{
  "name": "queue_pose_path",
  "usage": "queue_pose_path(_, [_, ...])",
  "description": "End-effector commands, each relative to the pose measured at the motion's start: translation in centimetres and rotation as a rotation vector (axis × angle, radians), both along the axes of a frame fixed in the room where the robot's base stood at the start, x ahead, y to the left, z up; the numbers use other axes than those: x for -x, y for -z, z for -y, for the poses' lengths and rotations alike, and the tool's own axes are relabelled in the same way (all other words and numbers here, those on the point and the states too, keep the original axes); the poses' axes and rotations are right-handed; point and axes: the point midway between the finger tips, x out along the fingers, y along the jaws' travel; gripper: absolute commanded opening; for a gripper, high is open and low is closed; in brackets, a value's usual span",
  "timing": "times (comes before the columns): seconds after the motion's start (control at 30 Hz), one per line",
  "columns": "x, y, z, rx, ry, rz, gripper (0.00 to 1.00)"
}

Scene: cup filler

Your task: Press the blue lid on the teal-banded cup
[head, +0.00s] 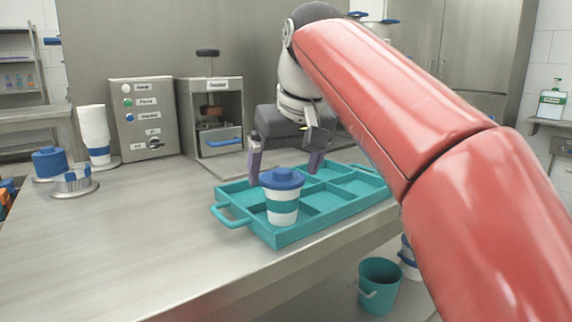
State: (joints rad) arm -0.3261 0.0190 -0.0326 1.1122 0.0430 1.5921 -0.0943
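The white cup with a teal band (282,207) stands upright in the near-left compartment of the teal tray (277,239). The blue lid (282,179) sits level on the cup's top; I cannot tell how tightly it is seated. My gripper (285,174) points down over the tray, with its two fingers spread apart to the left and right of the lid in the picture. The fingers appear to be behind the cup, and I see no contact with the lid.
A control panel (142,120) and a press machine (212,117) stand behind the tray. Stacked white cups (95,128), a blue lid stack (49,163) and a round metal holder (73,183) are at left. The front left counter is clear. A teal bucket (379,287) is below.

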Motion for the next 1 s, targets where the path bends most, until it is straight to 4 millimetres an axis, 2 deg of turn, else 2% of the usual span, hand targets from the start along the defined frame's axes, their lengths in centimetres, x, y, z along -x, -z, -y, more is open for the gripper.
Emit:
queue_pose_path(0.33, [0.1,-0.4,0.1,-0.001,0.000,0.002,0.92])
queue_pose_path(0.7, [2.2,-5.8,1.0,-0.001,0.001,0.001,0.92])
queue_pose_path(0.83, [2.7,-6.9,1.2,0.000,0.000,0.000,0.92])
queue_pose_path(1.0, [2.9,-7.2,1.2,0.000,0.000,0.000,0.92])
